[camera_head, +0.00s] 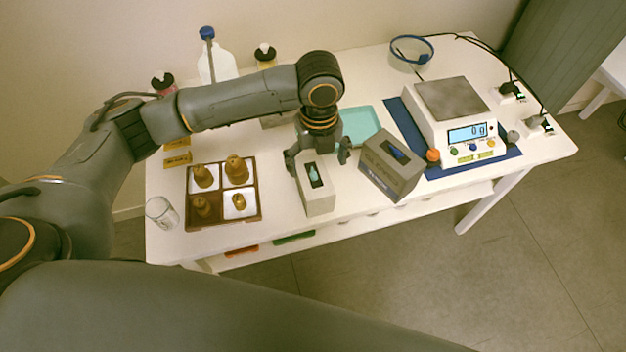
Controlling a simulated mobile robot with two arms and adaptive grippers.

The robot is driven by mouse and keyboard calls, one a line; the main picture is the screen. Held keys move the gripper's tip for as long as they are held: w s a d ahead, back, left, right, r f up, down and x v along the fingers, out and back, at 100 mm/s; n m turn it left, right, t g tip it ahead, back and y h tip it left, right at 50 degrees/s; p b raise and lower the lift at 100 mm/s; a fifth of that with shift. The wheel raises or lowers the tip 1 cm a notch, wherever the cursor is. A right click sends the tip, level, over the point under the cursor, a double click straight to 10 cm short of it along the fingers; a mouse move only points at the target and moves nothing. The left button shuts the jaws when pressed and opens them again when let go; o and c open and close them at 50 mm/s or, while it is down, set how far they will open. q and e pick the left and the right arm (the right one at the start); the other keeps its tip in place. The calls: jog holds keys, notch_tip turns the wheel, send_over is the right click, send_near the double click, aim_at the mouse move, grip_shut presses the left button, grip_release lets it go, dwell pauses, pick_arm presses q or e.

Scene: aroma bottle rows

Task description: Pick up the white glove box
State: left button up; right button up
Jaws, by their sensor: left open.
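The white glove box (318,203) stands near the front edge of the white table, left of a grey box. Its top has a dark slot with something teal showing in it. My left gripper (318,160) is open over the far part of the box, pointing down, with one finger to the left and one to the right of it. I cannot tell whether the fingers touch the box. The gripper and wrist hide the area just behind it. My right gripper is not in view.
The grey box (384,174) stands close on the right, turned at an angle. A brown tray (224,222) with several brown weights is on the left, beside a clear glass (161,213). A scale (466,143) on a blue mat is at the right, and a teal tray (360,121) lies behind.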

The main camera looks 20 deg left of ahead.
aim_at(313, 175)
pick_arm(q)
notch_tip(313, 175, down, 3)
jog(key=shift+r, duration=0.2)
jog(key=shift+a+f, duration=0.15)
jog(key=shift+f, duration=0.4)
jog(key=f, duration=0.3)
jog(key=shift+s+a+f+p, duration=0.15)
jog(key=shift+a+f+p, duration=0.1)
jog(key=shift+p, duration=0.1)
jog(key=shift+f, duration=0.6)
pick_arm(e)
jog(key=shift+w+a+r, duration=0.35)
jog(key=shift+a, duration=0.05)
pick_arm(q)
jog(key=c, duration=1.6)
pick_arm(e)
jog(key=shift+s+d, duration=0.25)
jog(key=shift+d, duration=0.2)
pick_arm(q)
jog(key=shift+r, duration=0.1)
